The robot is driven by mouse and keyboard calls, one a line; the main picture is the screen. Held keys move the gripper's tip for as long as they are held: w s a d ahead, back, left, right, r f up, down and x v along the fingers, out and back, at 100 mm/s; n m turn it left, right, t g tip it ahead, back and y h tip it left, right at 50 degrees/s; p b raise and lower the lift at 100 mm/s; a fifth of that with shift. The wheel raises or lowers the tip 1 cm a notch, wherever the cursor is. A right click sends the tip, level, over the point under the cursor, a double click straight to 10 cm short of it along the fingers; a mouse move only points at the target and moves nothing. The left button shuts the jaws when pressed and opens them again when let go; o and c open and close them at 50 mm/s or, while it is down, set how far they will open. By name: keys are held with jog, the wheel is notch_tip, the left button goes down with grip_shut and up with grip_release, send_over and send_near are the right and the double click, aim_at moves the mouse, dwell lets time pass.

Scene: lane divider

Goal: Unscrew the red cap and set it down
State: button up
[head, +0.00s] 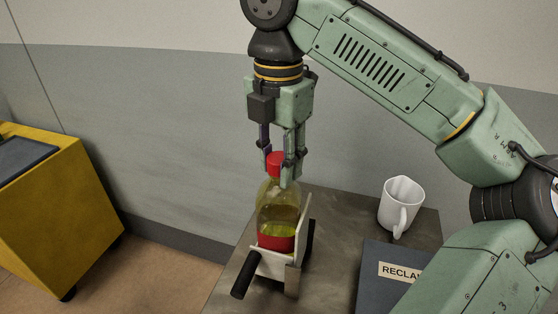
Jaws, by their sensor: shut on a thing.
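The red cap (274,160) sits on the neck of a clear bottle (279,218) with yellow-green liquid and a red band near its base. The bottle stands upright in a white holder (303,235) with black handles on the grey table. My gripper (278,162) points straight down over the bottle, with its fingers on both sides of the cap, shut on it. The near finger hides part of the cap and the bottle's shoulder. I cannot tell whether the cap is loose on the thread.
A white jug (400,205) stands to the right on the table (336,212). A dark blue box (374,272) with a partly hidden label lies in front of it. A yellow cabinet (62,215) stands at the left, apart from the table. A grey wall is behind.

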jog(key=shift+n, duration=0.8)
jog(key=shift+n, duration=0.9)
jog(key=o, duration=0.9)
jog(key=shift+m, duration=0.9)
